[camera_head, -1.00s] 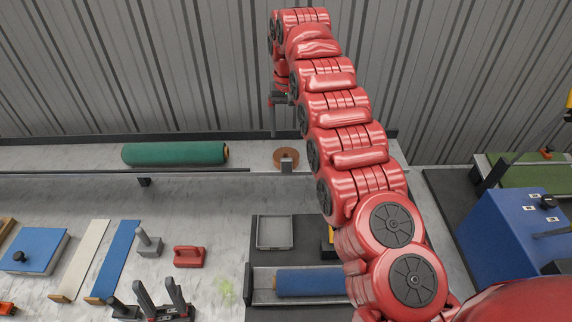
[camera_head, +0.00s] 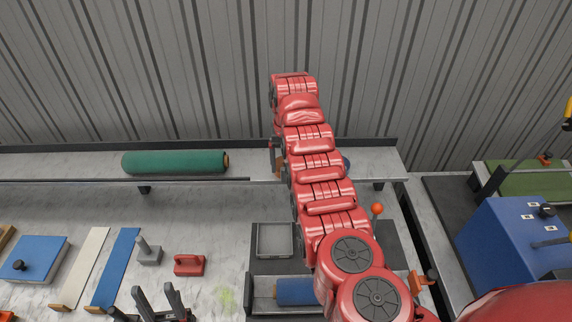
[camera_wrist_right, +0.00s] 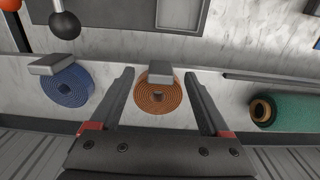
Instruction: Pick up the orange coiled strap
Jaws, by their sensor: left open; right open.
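The orange coiled strap (camera_wrist_right: 157,98) is a flat brown-orange spiral on the back shelf, with a grey block (camera_wrist_right: 160,78) at its edge. In the right wrist view, my right gripper (camera_wrist_right: 160,76) is open, with one finger on each side of the strap and visible gaps between. Whether the fingers are down at the strap's height I cannot tell. In the head view, my right arm hides nearly all of the strap. My left gripper (camera_head: 155,291) is open and empty at the lower left, over the marble surface, far from the strap.
A blue coil (camera_wrist_right: 68,87) lies on one side of the strap and a green roll (camera_head: 175,162) on the other. The corrugated wall (camera_head: 130,70) stands behind the shelf (camera_head: 70,165). A grey tray (camera_head: 274,240) and a red block (camera_head: 188,265) lie in front.

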